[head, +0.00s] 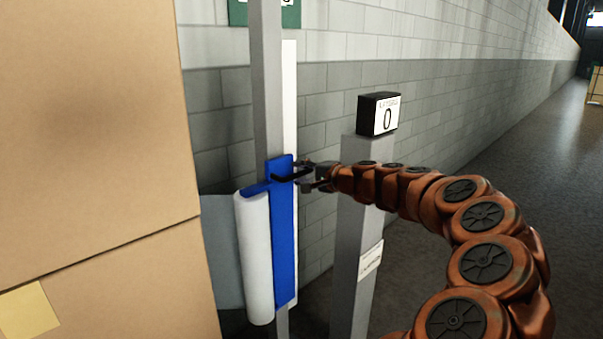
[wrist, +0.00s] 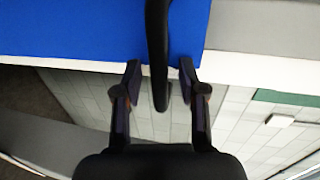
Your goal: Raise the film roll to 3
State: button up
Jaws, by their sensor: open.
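The white film roll (head: 257,255) hangs upright on a blue carriage (head: 284,235) on a grey mast (head: 267,90). A black handle (head: 293,174) sticks out from the upper part of the carriage. My gripper (head: 312,176) is at the handle. In the wrist view my gripper (wrist: 160,75) has its two fingers apart, one on each side of the black handle (wrist: 158,50), with gaps showing between them. The blue carriage (wrist: 70,28) fills the upper left there.
Stacked cardboard boxes (head: 95,130) fill the left side, close to the film roll. The grey post (head: 360,240) stands just right of the mast, behind my arm. A block wall (head: 440,70) runs behind. Open floor (head: 545,160) lies to the right.

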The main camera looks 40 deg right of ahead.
jog(key=shift+w, duration=0.2)
grip_shut()
dwell(0.3)
dwell(0.3)
